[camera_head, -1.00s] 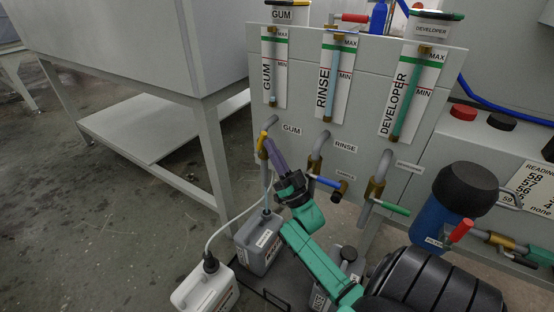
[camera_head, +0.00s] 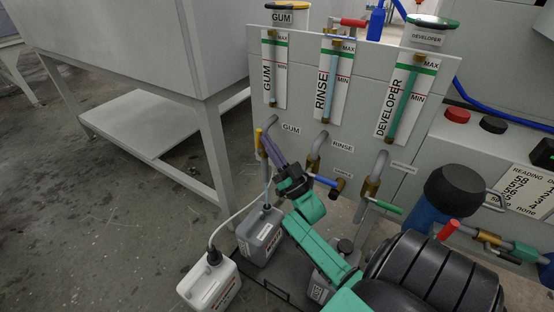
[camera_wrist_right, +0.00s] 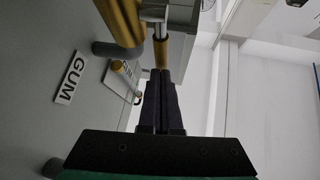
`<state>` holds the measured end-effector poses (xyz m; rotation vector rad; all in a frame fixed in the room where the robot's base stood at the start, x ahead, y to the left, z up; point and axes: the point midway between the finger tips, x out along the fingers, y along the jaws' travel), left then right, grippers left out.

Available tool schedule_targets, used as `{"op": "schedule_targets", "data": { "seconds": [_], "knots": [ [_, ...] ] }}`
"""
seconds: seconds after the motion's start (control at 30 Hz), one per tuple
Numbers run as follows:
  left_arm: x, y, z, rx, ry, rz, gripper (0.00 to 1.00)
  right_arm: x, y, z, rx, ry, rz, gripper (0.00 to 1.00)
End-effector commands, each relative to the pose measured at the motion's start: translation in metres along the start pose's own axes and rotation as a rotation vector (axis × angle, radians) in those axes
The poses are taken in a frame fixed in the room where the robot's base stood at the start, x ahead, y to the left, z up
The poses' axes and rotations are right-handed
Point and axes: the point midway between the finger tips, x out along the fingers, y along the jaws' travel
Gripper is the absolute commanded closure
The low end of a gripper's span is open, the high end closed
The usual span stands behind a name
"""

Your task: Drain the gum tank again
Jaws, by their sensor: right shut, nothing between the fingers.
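The gum tank (camera_head: 288,18) has a sight gauge (camera_head: 272,75) on the panel; its level is too small to read surely. Below the gum label, the gum drain valve has a yellow handle (camera_head: 260,141), standing upright along the pipe. My right gripper (camera_head: 266,139) is shut and empty, its fingertips right beside this handle. In the right wrist view, the closed fingers (camera_wrist_right: 164,72) point at the yellow handle (camera_wrist_right: 160,50); contact is unclear. A thin pale line runs below the valve to the grey canister (camera_head: 262,236). My left gripper is out of view.
The rinse valve has a blue handle (camera_head: 325,181) and the developer valve a green one (camera_head: 386,207), both sideways and close to my right arm. A white canister (camera_head: 208,284) stands on the floor, linked by a hose. A grey table (camera_head: 140,138) stands left.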

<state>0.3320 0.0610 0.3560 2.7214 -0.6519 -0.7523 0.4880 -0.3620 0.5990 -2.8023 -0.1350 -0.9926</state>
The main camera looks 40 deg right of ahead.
Motion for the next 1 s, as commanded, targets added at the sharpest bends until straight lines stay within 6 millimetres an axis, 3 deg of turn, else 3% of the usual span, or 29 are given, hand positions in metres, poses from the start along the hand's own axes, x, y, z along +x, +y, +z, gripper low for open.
{"op": "schedule_targets", "data": {
  "seconds": [0.13, 0.23, 0.5, 0.63, 0.8, 1.0],
  "knots": [
    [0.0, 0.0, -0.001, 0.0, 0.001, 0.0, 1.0, -0.005, 0.0, 0.0, 0.0, -0.002, 0.001, 1.0],
    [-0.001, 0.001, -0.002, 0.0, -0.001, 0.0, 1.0, -0.022, 0.0, 0.001, 0.0, -0.005, 0.002, 1.0],
    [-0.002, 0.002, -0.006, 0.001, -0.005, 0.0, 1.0, -0.102, 0.0, 0.001, 0.0, -0.006, 0.003, 1.0],
    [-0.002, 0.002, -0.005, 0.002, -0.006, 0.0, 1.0, -0.131, 0.0, 0.001, 0.0, -0.003, 0.001, 1.0],
    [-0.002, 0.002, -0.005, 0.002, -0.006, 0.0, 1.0, -0.146, 0.0, 0.0, 0.0, 0.001, 0.0, 1.0],
    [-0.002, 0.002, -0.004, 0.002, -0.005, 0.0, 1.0, -0.146, 0.0, 0.0, 0.0, 0.001, 0.0, 1.0]
  ]
}}
